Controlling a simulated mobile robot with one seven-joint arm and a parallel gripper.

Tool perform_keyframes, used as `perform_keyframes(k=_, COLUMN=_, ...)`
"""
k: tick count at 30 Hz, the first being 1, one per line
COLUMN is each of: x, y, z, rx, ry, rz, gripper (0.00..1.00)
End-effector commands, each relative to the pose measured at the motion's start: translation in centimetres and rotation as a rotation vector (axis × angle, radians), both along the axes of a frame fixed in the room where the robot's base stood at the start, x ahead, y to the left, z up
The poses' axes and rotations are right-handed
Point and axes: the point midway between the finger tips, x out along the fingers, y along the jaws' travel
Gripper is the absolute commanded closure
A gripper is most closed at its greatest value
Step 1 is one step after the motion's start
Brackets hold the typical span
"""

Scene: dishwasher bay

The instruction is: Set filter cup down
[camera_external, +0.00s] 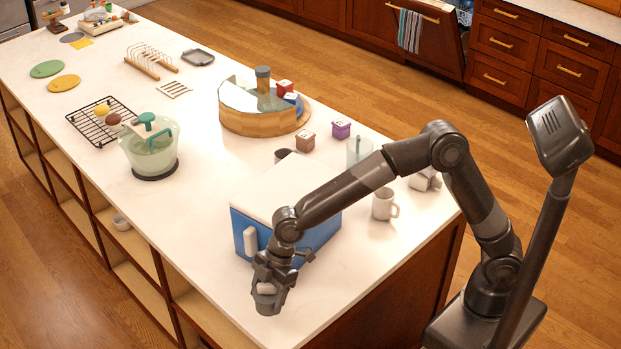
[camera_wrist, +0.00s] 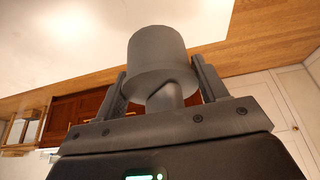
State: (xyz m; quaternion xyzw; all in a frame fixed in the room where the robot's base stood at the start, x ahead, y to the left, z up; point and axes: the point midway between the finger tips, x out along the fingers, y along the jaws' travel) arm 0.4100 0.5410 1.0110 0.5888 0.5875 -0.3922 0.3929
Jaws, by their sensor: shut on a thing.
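The filter cup (camera_wrist: 157,58) is a dark grey cylinder with a narrower stem in the wrist view. My gripper (camera_wrist: 163,90) is shut on the stem, one finger on each side. In the external view my gripper (camera_external: 272,276) hangs in front of the blue box, with the cup (camera_external: 268,299) below it over the near end of the white counter (camera_external: 215,285). I cannot tell how far the cup is above the counter, or whether it touches. The cup's inside is hidden.
A blue box with a white lid (camera_external: 318,233) stands just behind my gripper, under my arm. A white mug (camera_external: 384,204) is to its right. A glass bowl with a green top (camera_external: 150,155) stands at left. The counter's near left part is clear.

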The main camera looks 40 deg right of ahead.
Motion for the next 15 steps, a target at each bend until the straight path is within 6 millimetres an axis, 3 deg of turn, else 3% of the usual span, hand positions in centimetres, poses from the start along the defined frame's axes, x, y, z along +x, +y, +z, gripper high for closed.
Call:
perform_keyframes(k=7, x=-0.1, y=0.0, z=-3.9, rx=-0.002, ry=0.003, rz=0.001, gripper=0.59)
perform_keyframes(k=15, x=0.0, y=0.0, z=-4.4, rx=0.0, ry=0.0, rz=0.0, gripper=0.59)
